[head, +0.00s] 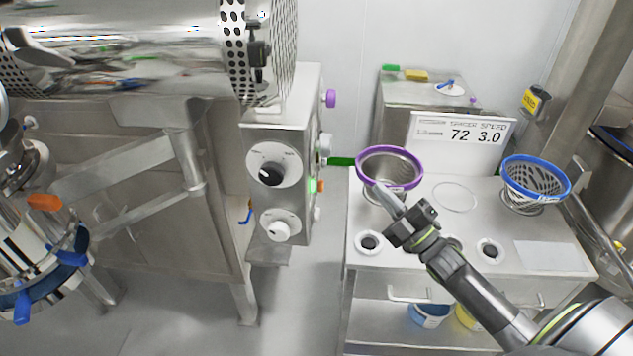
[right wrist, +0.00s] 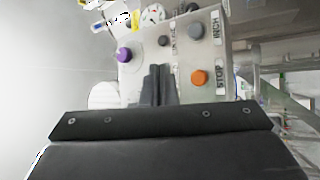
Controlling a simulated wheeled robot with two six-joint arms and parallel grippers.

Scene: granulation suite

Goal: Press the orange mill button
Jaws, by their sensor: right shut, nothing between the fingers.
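The orange button (right wrist: 199,77) is on the control panel (right wrist: 178,60) in the right wrist view, beside a label reading STOP. In the head view the orange button (head: 321,186) shows as a small spot on the right side of the steel control box (head: 290,140). My right gripper (head: 380,190) is shut and empty, to the right of the box, with its fingers over the purple-rimmed sieve's front edge in the picture. In the right wrist view its fingertips (right wrist: 157,72) show left of the orange button. I cannot tell the gap to the panel. My left gripper is not in view.
A grey button (right wrist: 196,31) labelled INCH and a purple knob (right wrist: 124,55) are on the same panel. A purple-rimmed sieve (head: 390,153) and a blue-rimmed sieve (head: 535,180) stand on the steel cart (head: 455,225). A sign (head: 460,140) stands behind them.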

